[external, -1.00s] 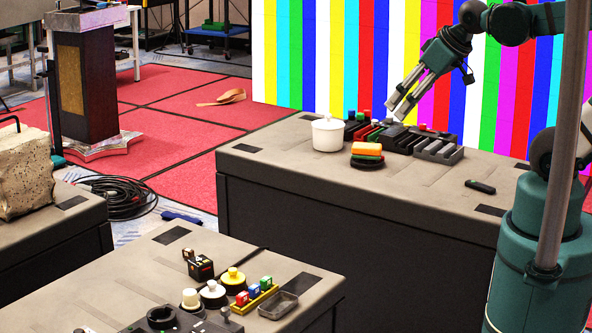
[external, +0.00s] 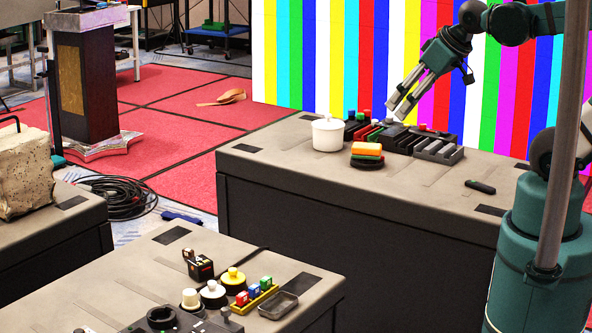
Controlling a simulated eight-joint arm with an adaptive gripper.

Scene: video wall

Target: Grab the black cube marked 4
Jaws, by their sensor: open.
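A small black cube-like block (external: 201,268) with light and orange marks sits on the near table; I cannot read a 4 on it. A smaller dark piece stands against its back left. My gripper (external: 395,115) is open, its fingers pointing down over the far table.
The far table (external: 260,165) also holds a white lidded pot (external: 328,134), a stack of coloured sponge-like pieces (external: 367,150) and a black object (external: 480,187). Close to the black block are knobbed discs (external: 233,280), a yellow rack (external: 255,297) and a grey tray (external: 279,305).

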